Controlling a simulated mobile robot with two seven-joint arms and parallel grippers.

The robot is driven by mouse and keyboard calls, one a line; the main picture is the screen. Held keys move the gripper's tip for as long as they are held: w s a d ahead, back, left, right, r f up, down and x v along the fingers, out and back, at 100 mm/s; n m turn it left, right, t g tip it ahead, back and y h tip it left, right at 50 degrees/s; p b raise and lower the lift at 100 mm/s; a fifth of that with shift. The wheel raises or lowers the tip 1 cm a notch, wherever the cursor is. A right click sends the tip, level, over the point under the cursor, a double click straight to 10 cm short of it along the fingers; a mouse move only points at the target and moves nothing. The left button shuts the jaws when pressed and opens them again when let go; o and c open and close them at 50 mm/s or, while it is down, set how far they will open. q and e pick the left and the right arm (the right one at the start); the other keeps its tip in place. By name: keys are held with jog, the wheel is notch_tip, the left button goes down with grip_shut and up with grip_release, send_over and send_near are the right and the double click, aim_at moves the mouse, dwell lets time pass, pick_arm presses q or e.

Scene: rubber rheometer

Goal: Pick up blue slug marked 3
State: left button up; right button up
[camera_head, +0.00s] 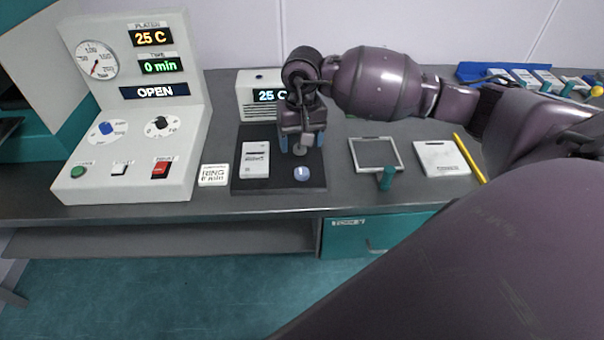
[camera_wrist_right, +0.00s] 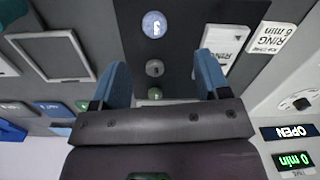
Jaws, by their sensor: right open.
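The blue slug (camera_head: 302,173) lies on the dark mat (camera_head: 280,186) near its front edge. It also shows in the right wrist view (camera_wrist_right: 154,25), with a pale mark that I cannot read for sure. My right gripper (camera_head: 301,142) is open and points down over the mat, behind the blue slug. In the right wrist view its two blue fingers (camera_wrist_right: 163,72) are apart with nothing held between them. A grey slug (camera_wrist_right: 155,68) and a partly hidden green slug (camera_wrist_right: 155,93) line up between the fingers in that view. My left gripper is not in view.
A white card (camera_head: 255,160) lies on the mat's left side. A small white unit (camera_head: 258,106) stands behind. The rheometer (camera_head: 130,180) reads OPEN at left. A framed tray (camera_head: 375,153), a teal object (camera_head: 387,178), a white notepad (camera_head: 441,158) and a yellow pencil (camera_head: 470,158) lie right.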

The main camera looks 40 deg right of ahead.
aim_at(302, 171)
jog(key=shift+w+d+f+p, duration=0.1)
jog(key=shift+f+p, duration=0.05)
jog(key=shift+f, duration=1.6)
jog(key=shift+w+d+f+p, duration=0.1)
jog(key=shift+d+f+p, duration=0.1)
jog(key=shift+f, duration=1.5)
jog(key=shift+d+f+p, duration=0.1)
jog(key=shift+f+p, duration=0.05)
jog(key=shift+f, duration=1.6)
jog(key=c, duration=1)
